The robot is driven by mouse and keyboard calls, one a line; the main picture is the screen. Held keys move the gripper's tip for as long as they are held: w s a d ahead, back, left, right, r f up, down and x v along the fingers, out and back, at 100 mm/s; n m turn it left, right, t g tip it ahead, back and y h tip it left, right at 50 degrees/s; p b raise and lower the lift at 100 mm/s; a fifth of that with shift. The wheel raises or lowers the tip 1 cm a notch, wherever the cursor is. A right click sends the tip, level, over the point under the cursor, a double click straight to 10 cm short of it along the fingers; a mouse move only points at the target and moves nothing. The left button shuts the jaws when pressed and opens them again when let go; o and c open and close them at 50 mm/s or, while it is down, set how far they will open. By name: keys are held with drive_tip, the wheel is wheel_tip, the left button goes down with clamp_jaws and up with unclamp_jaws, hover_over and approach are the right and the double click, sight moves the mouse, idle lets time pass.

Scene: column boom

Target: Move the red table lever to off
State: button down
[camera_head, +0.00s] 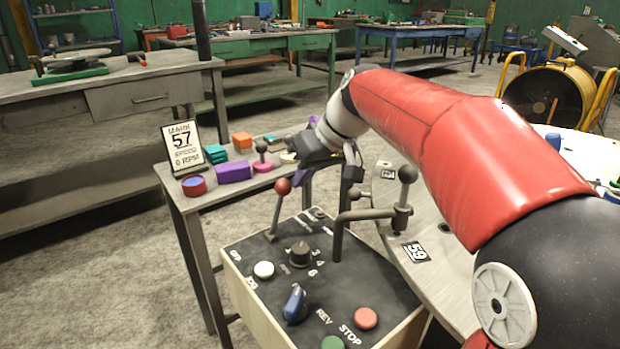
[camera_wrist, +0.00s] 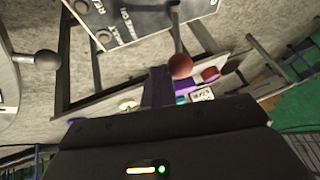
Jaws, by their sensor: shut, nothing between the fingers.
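The red-knobbed lever (camera_head: 283,187) stands on the dark control panel (camera_head: 262,244), its rod leaning slightly from its base. In the wrist view its red ball (camera_wrist: 180,65) is just right of my gripper's fingertips (camera_wrist: 160,70); I cannot tell whether they touch. My gripper (camera_head: 318,148) is shut and empty, above and behind the panel in the head view. Its fingertips are hard to make out there. The lever's on and off marks are not readable. A small dark-knobbed lever on a pink base (camera_head: 263,166) stands on the narrow table behind.
A bent grey crank (camera_head: 360,212) rises at the panel's right. Nearby are a blue switch (camera_head: 295,304), a red stop button (camera_head: 365,318) and a black dial (camera_head: 299,254). The narrow table holds a sign (camera_head: 184,146), a purple block (camera_head: 233,172) and a red cylinder (camera_head: 194,186).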

drive_tip(key=s+a+n+t+h+b, duration=0.1)
drive_tip(key=s+a+t+h, duration=0.2)
drive_tip(key=a, duration=0.7)
drive_tip(key=shift+s+r+n+t+h+b, duration=0.35)
drive_tip(key=shift+s+h, duration=0.65)
drive_tip(key=shift+s, duration=0.9)
